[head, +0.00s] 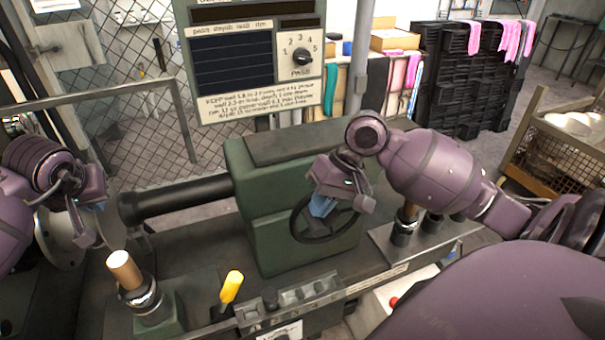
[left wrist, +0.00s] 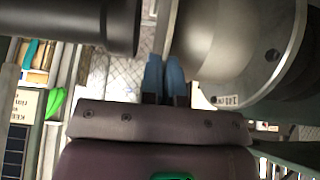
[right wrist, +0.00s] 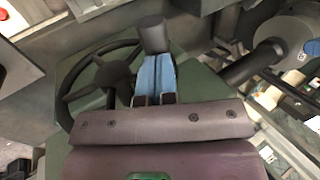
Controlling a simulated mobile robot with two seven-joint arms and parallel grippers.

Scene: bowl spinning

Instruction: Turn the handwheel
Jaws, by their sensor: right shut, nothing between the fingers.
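The handwheel (head: 296,226) is a black spoked ring on the front of the green machine housing. In the right wrist view the handwheel (right wrist: 66,92) lies to the left of my fingers. My right gripper (head: 321,206) is in front of the wheel and hides part of it. In the right wrist view its blue fingers are together and empty, just below a dark cylindrical knob (right wrist: 153,34); I cannot tell whether they touch it.
A dark horizontal shaft (head: 180,197) runs left from the green housing (head: 250,190). A yellow-handled lever (head: 231,287) and a wooden-topped post (head: 125,270) stand at the front. A control panel (head: 230,65) stands behind; black pallets (head: 465,80) are at the back right.

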